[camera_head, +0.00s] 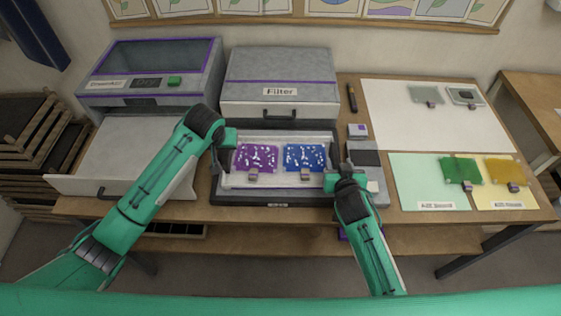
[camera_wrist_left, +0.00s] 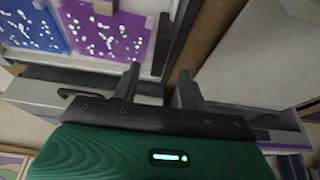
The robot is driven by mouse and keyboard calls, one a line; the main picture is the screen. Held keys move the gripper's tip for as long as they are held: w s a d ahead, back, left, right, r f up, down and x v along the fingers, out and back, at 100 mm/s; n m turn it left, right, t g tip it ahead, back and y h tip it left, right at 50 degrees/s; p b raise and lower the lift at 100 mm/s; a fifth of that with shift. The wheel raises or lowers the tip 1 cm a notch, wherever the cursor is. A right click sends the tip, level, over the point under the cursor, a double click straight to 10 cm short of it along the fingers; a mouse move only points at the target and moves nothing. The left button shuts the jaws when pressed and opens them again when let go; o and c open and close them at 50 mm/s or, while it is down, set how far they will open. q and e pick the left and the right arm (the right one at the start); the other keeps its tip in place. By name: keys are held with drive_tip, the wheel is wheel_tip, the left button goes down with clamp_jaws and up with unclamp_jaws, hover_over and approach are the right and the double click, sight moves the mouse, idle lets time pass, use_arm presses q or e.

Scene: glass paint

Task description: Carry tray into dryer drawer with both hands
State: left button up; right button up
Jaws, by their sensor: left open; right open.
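The pale tray (camera_head: 280,139) sits in front of the Filter box, on a dark base (camera_head: 265,200). It holds a purple glass piece (camera_head: 256,157) and a blue glass piece (camera_head: 305,157), both white-spotted. The dryer (camera_head: 150,70) stands at the left, its drawer (camera_head: 135,150) pulled out and empty where visible. My left gripper (camera_head: 218,160) is open at the tray's left side; its two spread fingers (camera_wrist_left: 158,78) show near the tray edge in the left wrist view. My right gripper (camera_head: 343,170) is open at the tray's right side. Contact with the tray cannot be told.
The Filter box (camera_head: 280,80) stands behind the tray. At the right are a white sheet (camera_head: 400,110), a green mat (camera_head: 415,180) and a yellow mat (camera_head: 500,195) with green and amber pieces. My left arm crosses in front of the drawer's right part.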

sight(226, 153)
use_arm(q)
drive_tip(key=x, duration=0.7)
drive_tip(key=shift+w, duration=0.1)
use_arm(e)
drive_tip(key=x, duration=0.7)
drive_tip(key=shift+w, duration=0.1)
use_arm(q)
clamp_jaws()
use_arm(e)
clamp_jaws()
